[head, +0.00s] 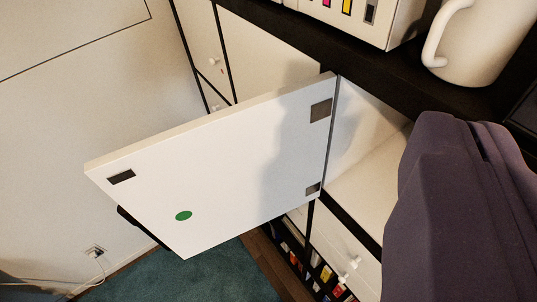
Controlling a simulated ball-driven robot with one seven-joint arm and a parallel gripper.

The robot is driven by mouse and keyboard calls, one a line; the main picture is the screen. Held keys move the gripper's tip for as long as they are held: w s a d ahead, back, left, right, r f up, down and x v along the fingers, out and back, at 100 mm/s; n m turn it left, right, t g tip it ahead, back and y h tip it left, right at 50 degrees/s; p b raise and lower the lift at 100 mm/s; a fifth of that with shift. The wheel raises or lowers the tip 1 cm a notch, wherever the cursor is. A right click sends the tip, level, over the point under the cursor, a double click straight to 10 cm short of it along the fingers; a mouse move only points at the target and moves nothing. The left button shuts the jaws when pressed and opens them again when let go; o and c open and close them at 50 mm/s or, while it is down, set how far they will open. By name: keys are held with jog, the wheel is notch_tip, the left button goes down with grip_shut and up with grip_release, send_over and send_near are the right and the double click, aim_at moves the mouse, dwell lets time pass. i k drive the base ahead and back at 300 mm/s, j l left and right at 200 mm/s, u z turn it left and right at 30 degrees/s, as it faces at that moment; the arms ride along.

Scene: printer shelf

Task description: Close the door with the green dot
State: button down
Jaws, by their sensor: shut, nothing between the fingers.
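The white door (235,150) stands wide open, sticking out to the left from its hinged edge on the shelf unit. A green dot (183,216) is on its visible face, near the lower left corner. Dark plates show at the hinge side and near the free edge. The open compartment (365,150) is right of the hinge, its right part hidden. My gripper (471,125), dark purple, fills the lower right. It looks shut and empty, well apart from the door and across the compartment from it.
A white mug (480,42) and a white printer (372,18) with colour marks stand on the dark shelf top (300,35). More white doors (265,60) are behind. Below are a drawer (345,250) and coloured items. Left are a bare wall and teal carpet (210,275).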

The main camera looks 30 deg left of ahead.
aim_at(199, 185)
jog(key=j+z, duration=0.1)
jog(key=z, duration=0.3)
jog(key=j+z, duration=0.15)
jog(key=z, duration=0.25)
jog(key=j+z, duration=0.15)
jog(key=z, duration=0.2)
jog(key=j+z, duration=0.2)
jog(key=j, duration=0.2)
jog(key=k+j+z, duration=0.2)
jog(key=j, duration=0.15)
jog(key=j+z, duration=0.15)
jog(key=j, duration=0.2)
jog(key=k+j+z, duration=0.2)
jog(key=j, duration=0.15)
jog(key=k+j+z, duration=0.2)
jog(key=k+j, duration=0.15)
jog(key=j, duration=0.2)
jog(key=k+j, duration=0.15)
jog(key=j, duration=0.25)
jog(key=k+j, duration=0.2)
jog(key=j, duration=0.15)
jog(key=k+j, duration=0.15)
jog(key=j, duration=0.2)
